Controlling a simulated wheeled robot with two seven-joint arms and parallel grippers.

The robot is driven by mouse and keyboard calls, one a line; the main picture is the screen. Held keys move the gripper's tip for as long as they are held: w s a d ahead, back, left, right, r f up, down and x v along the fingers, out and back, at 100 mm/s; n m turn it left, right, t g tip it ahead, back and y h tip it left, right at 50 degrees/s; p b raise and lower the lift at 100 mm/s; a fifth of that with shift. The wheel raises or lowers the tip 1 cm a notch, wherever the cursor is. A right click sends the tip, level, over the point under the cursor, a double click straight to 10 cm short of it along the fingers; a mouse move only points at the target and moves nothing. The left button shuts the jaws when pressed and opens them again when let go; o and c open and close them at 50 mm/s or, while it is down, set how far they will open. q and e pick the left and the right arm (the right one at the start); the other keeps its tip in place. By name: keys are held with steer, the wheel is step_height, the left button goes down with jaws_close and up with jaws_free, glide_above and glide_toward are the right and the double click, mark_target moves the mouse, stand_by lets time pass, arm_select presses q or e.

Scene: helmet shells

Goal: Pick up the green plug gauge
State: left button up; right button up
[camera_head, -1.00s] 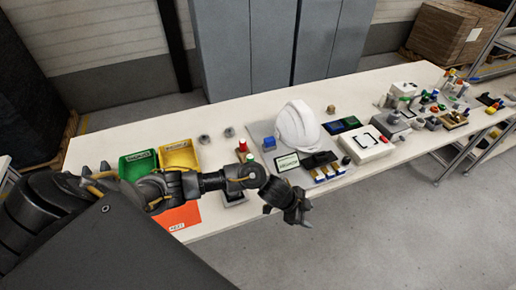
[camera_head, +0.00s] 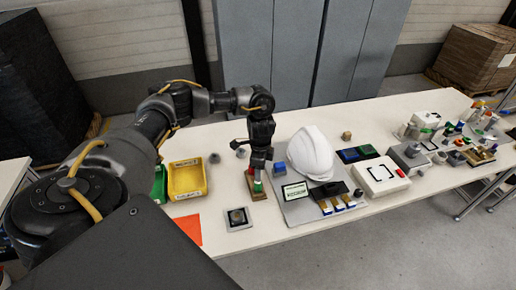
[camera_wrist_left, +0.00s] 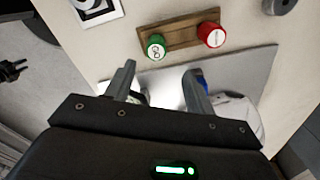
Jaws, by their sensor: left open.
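The green plug gauge (camera_wrist_left: 155,46) has a round green end with markings and stands in a wooden block (camera_wrist_left: 181,35), beside a red-ended gauge (camera_wrist_left: 211,35). In the head view the green end (camera_head: 258,187) shows just below my left gripper (camera_head: 257,170), which points down over the block. In the left wrist view my left gripper (camera_wrist_left: 160,70) is open, with nothing between its fingers. The green end lies just beyond the fingertips, apart from them. My right gripper is not in view.
A grey board with a white helmet (camera_head: 311,153) lies to the right of the block. A yellow bin (camera_head: 186,178) and a green bin (camera_head: 159,185) stand to the left. A small square plate (camera_head: 238,217) lies in front, near an orange sheet (camera_head: 188,229).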

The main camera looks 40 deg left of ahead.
mark_target(258, 183)
arm_select(q)
step_height(258, 183, down, 3)
steer(key=shift+r, duration=0.1)
steer(key=shift+s+p, duration=0.1)
steer(key=shift+p, duration=0.25)
steer(key=f, duration=0.1)
steer(key=f+p, duration=0.1)
steer(key=f, duration=0.1)
steer(key=f+p, duration=0.1)
steer(key=shift+s+f, duration=0.3)
steer(key=shift+s, duration=0.1)
steer(key=shift+a+f, duration=0.1)
steer(key=shift+f, duration=0.2)
steer(key=shift+c, duration=0.4)
steer(key=c, duration=0.8)
steer(key=shift+c, duration=0.2)
